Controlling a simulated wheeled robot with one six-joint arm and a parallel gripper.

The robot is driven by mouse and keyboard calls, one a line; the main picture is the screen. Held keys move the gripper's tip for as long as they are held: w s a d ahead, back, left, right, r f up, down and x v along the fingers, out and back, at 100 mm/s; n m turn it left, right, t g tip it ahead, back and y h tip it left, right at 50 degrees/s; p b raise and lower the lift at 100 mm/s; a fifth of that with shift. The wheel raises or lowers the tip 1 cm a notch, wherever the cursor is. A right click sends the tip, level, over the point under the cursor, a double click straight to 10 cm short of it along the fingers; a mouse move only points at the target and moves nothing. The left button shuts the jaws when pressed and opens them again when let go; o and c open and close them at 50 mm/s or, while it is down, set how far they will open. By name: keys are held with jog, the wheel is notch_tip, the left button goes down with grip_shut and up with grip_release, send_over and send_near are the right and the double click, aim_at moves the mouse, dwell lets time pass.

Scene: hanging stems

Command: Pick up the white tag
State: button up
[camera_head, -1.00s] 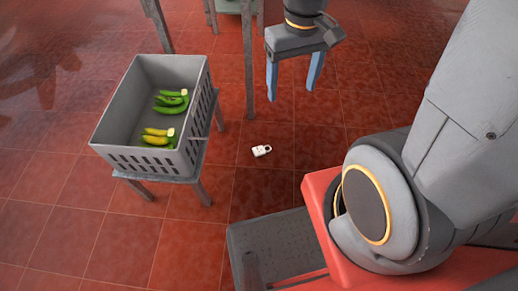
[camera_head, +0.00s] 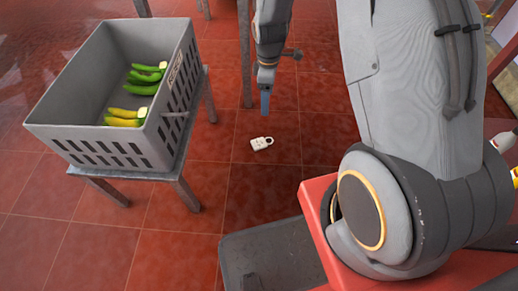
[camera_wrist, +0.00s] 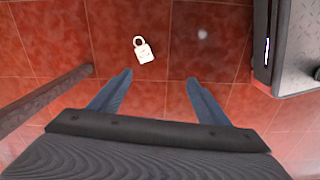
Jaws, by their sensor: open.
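The white tag (camera_head: 261,143) lies flat on the red tiled floor, between the grey crate's stand and my base. It has a loop at one end and small dark marks on its face. In the wrist view the tag (camera_wrist: 143,50) lies beyond my fingertips, a little left of the middle between them. My gripper (camera_head: 265,103) hangs above the floor behind the tag in the head view, seen side-on. In the wrist view its two blue fingers (camera_wrist: 158,78) are spread wide with nothing between them.
A grey slotted crate (camera_head: 62,105) with green and yellow bananas (camera_head: 123,117) stands on a metal stand (camera_head: 187,193) at left. A metal post (camera_head: 244,60) rises behind my gripper. The floor around the tag is clear.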

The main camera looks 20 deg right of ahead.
aim_at(260, 143)
jog(key=w+f+n+b, duration=0.2)
jog(key=f+b, duration=0.2)
jog(key=f, duration=0.6)
jog(key=w+f+n+b, duration=0.2)
jog(key=f+b, duration=0.2)
jog(key=f, duration=0.5)
jog(key=w+f+n+b, duration=0.2)
jog(key=w+f+b, duration=0.1)
jog(key=f, duration=0.7)
jog(key=shift+d+f+b, duration=0.1)
jog(key=shift+f+b, duration=0.2)
jog(key=shift+b, duration=0.35)
jog(key=shift+w+a+f+b, duration=0.15)
jog(key=shift+f+b, duration=0.9)
jog(key=shift+f, duration=0.55)
jog(key=shift+w+a+f+b, duration=0.1)
jog(key=shift+f+b, duration=0.9)
jog(key=shift+f, duration=0.55)
jog(key=c, duration=1.2)
jog(key=shift+r, duration=0.1)
notch_tip(260, 143, up, 10)
jog(key=p, duration=0.5)
